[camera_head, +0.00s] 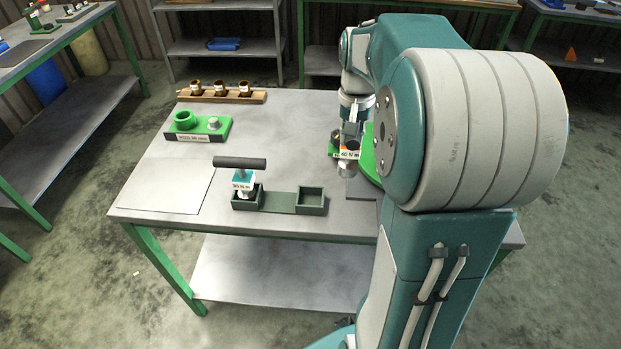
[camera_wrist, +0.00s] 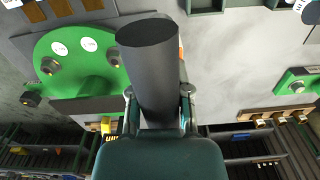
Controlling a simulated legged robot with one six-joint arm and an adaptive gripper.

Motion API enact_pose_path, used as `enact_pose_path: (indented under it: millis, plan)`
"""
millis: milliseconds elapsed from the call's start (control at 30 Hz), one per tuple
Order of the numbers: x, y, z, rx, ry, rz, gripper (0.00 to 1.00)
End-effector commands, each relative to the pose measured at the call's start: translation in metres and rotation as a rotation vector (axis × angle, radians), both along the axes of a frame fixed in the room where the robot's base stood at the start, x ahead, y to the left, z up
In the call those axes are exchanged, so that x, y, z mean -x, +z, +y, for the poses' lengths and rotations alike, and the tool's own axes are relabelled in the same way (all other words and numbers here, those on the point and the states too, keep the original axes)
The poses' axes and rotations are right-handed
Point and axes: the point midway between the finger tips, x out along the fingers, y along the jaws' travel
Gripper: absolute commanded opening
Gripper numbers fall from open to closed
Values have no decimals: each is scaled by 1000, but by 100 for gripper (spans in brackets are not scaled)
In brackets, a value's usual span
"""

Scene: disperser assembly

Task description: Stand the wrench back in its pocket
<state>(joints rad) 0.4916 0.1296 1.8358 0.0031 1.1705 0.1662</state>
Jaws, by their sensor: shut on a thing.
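A wrench (camera_head: 349,153) with a 40 N m label hangs below my gripper (camera_head: 354,122), its silver end down, over the right part of the table. In the wrist view my gripper (camera_wrist: 158,92) is shut on the wrench's dark round handle (camera_wrist: 150,50). A dark green holder (camera_head: 281,200) has two square pockets near the table's front edge. The right pocket (camera_head: 311,201) looks empty. Another T-handled wrench (camera_head: 243,178), labelled 20 N m, stands upright in the left pocket. My held wrench is apart from the holder, to its right and farther back.
A green disc (camera_wrist: 80,62) with nuts shows in the wrist view, partly hidden behind my arm in the head view. A green tray (camera_head: 199,128) with a ring and a nut, and a wooden rack (camera_head: 221,97), stand at the back left.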

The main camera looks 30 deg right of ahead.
Motion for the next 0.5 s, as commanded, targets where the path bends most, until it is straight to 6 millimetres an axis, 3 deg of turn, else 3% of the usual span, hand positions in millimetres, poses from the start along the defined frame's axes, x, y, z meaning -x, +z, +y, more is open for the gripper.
enact_pose_path:
  millis: [200,500]
  plan:
    - [-18,-20,38,-4,5,0,0]
    - [-31,-64,69,-4,2,0,0]
